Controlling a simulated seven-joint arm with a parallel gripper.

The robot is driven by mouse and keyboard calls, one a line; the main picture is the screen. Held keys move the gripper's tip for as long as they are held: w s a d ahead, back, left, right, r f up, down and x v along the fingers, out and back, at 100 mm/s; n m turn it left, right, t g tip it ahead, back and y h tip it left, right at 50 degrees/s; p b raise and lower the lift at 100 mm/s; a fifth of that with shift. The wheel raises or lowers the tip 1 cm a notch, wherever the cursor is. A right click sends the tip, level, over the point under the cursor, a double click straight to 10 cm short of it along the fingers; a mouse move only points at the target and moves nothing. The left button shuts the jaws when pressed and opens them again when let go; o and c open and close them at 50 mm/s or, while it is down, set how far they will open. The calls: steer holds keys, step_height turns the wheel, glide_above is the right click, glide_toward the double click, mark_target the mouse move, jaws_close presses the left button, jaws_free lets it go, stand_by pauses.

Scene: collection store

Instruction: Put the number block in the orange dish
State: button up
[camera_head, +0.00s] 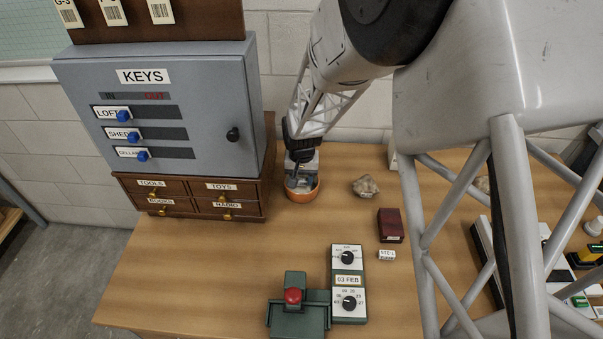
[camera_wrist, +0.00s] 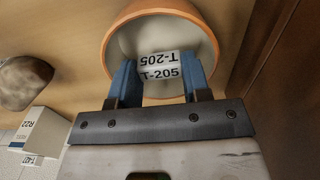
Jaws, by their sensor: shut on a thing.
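The orange dish (camera_head: 303,196) stands on the table in front of the wall, just right of the small wooden drawers. It also shows in the wrist view (camera_wrist: 198,18), pale inside. My gripper (camera_head: 300,183) points down into the dish's opening. In the wrist view, my gripper's blue fingers (camera_wrist: 160,82) are shut on the number block (camera_wrist: 160,66), a small white block lettered T-205. The block is over or within the dish's mouth; I cannot tell whether it touches the bottom. In the head view the gripper hides the block.
The key cabinet (camera_head: 155,105) rises on the wooden drawers (camera_head: 190,198), close left of the dish. A stone (camera_head: 365,186), dark red box (camera_head: 391,225) and small white labelled block (camera_head: 387,255) lie to the right. A green device with dials (camera_head: 348,283) stands nearer. Bare table lies between.

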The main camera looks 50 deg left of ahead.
mark_target(302, 179)
steer(key=shift+f, duration=0.25)
steer(key=o, duration=1)
steer(key=shift+r, duration=0.1)
steer(key=shift+r, duration=3.4)
